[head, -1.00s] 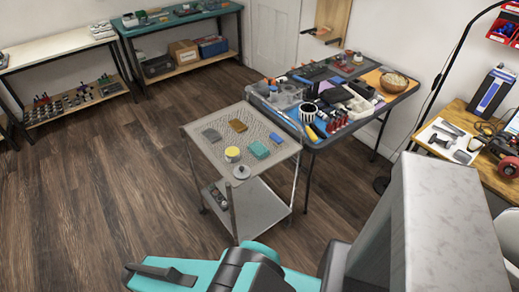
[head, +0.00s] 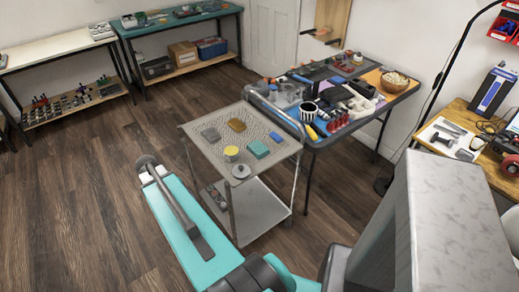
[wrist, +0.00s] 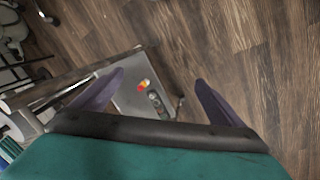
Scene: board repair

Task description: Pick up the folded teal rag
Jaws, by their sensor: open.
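The folded teal rag (head: 258,149) lies on the top tray of the grey metal cart (head: 217,165), toward its right side. My gripper (wrist: 160,76) is open and empty in the wrist view, with its two dark fingers apart. The wrist view looks down past the cart at the floor, and the rag does not show there. In the head view my teal arm reaches up to the left of the cart, away from the rag. The fingers cannot be made out in the head view.
Near the rag are a blue block (head: 275,137), a yellow-topped can (head: 231,153), a brown sponge (head: 237,125), a grey block (head: 210,133) and a round grey item (head: 241,171). A cluttered table (head: 318,141) stands close behind the cart. Floor left of the cart is clear.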

